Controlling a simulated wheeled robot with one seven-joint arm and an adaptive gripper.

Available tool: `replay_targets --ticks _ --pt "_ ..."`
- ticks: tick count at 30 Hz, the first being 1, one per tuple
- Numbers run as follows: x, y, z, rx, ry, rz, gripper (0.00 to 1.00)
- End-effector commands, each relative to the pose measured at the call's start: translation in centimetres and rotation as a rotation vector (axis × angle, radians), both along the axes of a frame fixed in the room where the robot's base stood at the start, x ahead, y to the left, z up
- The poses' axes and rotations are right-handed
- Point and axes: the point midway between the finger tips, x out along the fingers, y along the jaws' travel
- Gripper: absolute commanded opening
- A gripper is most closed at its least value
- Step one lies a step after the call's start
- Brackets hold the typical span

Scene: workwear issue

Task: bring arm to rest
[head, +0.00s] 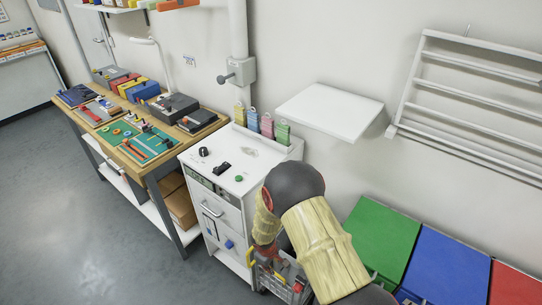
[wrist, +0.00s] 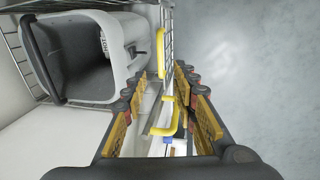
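My arm comes in from the lower right of the head view, and its links hide part of my gripper (head: 280,270). My gripper is low, beside the front right of the white cabinet (head: 235,180). In the wrist view the two fingers of my gripper (wrist: 162,82) stand apart, with yellow pads and dark red-brown joints. Yellow bar-like handles (wrist: 160,52) show in the gap between them. I see no finger closed on anything; whether a finger touches a handle, I cannot tell.
A grey bin (wrist: 90,55) lies left of the fingers in the wrist view, beside wire racking. Green (head: 380,240), blue (head: 447,268) and red (head: 515,287) lids stand at the lower right. A white wall shelf (head: 330,108) and a workbench (head: 165,165) are near. Grey floor (head: 90,230) is clear at left.

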Motion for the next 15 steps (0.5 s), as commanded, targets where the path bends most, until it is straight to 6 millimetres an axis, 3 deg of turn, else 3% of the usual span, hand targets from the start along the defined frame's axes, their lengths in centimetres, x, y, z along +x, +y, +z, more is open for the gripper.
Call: replay_targets --ticks 5,10,15 --pt "-0.6 -0.8 0.0 -0.031 0.021 0.002 0.28" --pt "-4.7 -3.5 -0.2 -0.104 0.114 -0.052 0.28" --pt "-8.0 -5.6 4.3 -0.15 0.176 -0.145 0.28"
